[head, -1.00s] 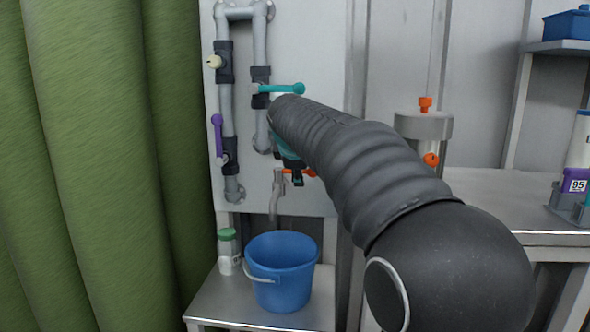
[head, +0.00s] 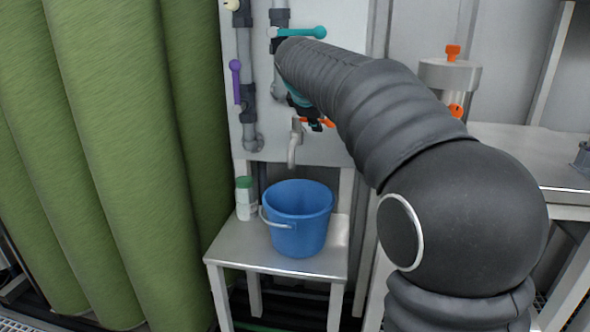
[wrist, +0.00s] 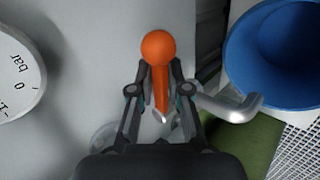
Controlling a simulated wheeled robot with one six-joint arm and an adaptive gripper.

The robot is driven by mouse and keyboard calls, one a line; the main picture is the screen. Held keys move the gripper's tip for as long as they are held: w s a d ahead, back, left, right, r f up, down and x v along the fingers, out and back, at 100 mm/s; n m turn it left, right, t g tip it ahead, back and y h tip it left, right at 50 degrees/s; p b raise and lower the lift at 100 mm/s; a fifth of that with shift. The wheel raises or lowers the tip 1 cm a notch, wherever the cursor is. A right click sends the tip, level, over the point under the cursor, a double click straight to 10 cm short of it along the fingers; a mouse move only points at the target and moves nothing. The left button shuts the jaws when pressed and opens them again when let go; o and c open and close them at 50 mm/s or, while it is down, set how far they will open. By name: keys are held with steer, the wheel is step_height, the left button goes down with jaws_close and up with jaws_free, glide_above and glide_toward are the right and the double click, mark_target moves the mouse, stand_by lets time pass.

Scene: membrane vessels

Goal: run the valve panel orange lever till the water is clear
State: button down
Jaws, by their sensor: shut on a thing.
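The orange lever (wrist: 157,50) stands between the two fingers of my gripper (wrist: 160,72) in the wrist view, its round knob sticking out past the fingertips. My gripper is shut on this lever. In the head view the orange lever (head: 329,123) shows only in part at the valve panel (head: 335,147), with my arm hiding the rest. The grey spout (head: 293,150) hangs below it, above the blue bucket (head: 298,225); it also shows in the wrist view (wrist: 230,104). I make out no water stream, and the bucket's bottom is hidden.
A teal lever (head: 302,32) and a purple lever (head: 236,80) are on the panel's pipes. A green-capped bottle (head: 245,200) stands beside the bucket on a small metal table (head: 225,255). A gauge (wrist: 15,75) is near my gripper.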

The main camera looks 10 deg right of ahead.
steer(key=shift+s+a+f+m+g+h+p, duration=0.1)
steer(key=shift+s+a+m+g+h+p, duration=0.65)
steer(key=shift+m, duration=0.9)
steer(key=shift+s+a+r+m+g+h+p, duration=0.15)
steer(key=shift+a+m+g+h+p, duration=0.25)
steer(key=shift+m+g+h, duration=1.05)
steer(key=shift+s+a+f+m+g+h+p, duration=0.15)
steer(key=shift+s+a+m+g+h+p, duration=0.5)
steer(key=shift+m, duration=1.25)
steer(key=shift+w+g+y, duration=0.2)
steer(key=shift+g+y, duration=0.05)
stand_by(2.8)
